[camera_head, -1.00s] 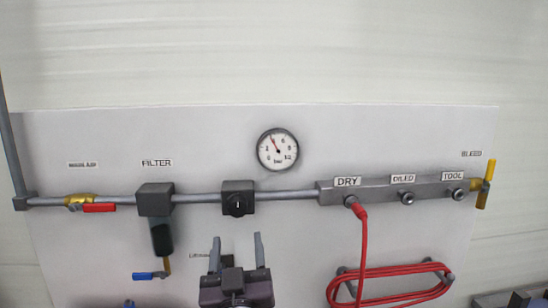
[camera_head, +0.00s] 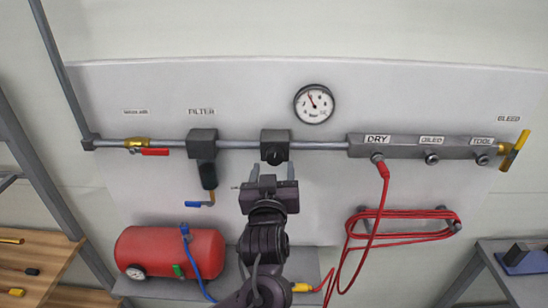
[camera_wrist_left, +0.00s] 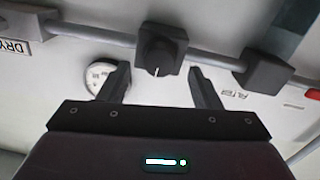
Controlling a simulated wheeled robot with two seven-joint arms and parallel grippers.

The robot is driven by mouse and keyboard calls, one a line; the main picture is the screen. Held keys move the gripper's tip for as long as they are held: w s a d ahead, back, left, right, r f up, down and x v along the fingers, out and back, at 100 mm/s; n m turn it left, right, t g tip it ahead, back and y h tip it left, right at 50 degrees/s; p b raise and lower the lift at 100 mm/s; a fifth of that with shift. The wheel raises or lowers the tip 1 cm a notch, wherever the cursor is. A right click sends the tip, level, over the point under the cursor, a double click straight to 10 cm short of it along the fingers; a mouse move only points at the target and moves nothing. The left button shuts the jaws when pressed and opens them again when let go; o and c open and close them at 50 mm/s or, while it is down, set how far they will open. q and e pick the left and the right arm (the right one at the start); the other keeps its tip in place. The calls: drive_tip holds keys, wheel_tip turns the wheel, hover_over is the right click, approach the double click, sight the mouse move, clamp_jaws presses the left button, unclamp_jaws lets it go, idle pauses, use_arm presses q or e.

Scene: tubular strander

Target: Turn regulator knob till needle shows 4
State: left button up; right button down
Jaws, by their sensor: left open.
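The black regulator knob (camera_head: 275,155) is on the front of a dark block on the grey pipe. The knob also shows in the wrist view (camera_wrist_left: 158,58), with a white mark near its lower edge there. The round white gauge (camera_head: 314,104) is on the panel above and right of the regulator. Its needle points up and slightly left; its numbers are too small to read exactly. My left gripper (camera_head: 272,173) is open and empty just below the knob, fingers spread to either side. In the wrist view (camera_wrist_left: 161,88) the knob is beyond the fingertips, apart from them. My right gripper is not in view.
A filter (camera_head: 203,145) with a hanging bowl is left of the regulator. A manifold (camera_head: 400,146) with a red hose (camera_head: 365,220) is to the right. A red tank (camera_head: 170,250) is below left. Panel space around the gauge is clear.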

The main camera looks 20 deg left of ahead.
sight(275, 156)
use_arm(q)
drive_tip(key=shift+p+x, duration=0.35)
drive_tip(key=shift+x, duration=1)
drive_tip(key=c, duration=1)
drive_tip(key=shift+m, duration=0.7)
drive_tip(key=o, duration=1)
drive_tip(key=shift+s, duration=0.1)
